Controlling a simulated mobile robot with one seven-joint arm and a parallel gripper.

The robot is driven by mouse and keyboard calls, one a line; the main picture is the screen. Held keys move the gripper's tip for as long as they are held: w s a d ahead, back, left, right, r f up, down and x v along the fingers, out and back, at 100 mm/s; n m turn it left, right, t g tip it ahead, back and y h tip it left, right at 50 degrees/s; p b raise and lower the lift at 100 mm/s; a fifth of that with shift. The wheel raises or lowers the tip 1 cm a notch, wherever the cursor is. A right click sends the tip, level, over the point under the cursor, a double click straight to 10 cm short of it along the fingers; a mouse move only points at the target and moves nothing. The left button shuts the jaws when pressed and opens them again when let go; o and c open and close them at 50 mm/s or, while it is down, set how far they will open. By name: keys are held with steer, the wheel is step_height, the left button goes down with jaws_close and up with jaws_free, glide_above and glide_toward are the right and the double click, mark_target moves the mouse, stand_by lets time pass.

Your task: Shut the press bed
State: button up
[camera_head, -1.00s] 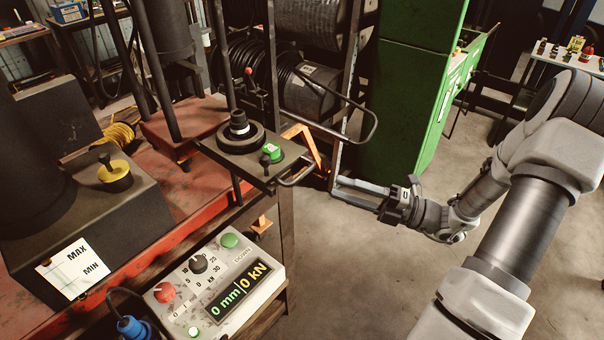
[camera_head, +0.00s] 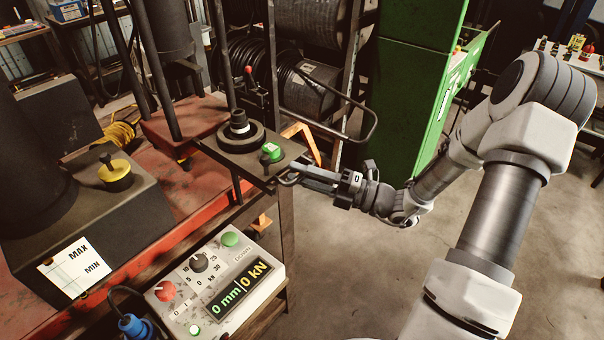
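The press bed (camera_head: 215,149) is a dark plate that juts out to the right from under the press columns. It carries a black stepped round die (camera_head: 238,130), a green block (camera_head: 272,152) and a small black knob (camera_head: 265,160). A metal loop handle (camera_head: 287,181) sits at its front right edge. My gripper (camera_head: 296,173) reaches in from the right, with its fingertips at the handle. I cannot tell whether the fingers are around the handle or touching it, or how far apart they are.
A control box (camera_head: 215,285) with a display reading 0 mm and 0 kN stands below the bed. A black tank with a yellow cap (camera_head: 116,178) is at left. A green cabinet (camera_head: 405,95) and hose reels (camera_head: 310,85) stand behind. The floor at lower right is clear.

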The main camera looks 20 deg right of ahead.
jaws_close()
stand_by(1.2)
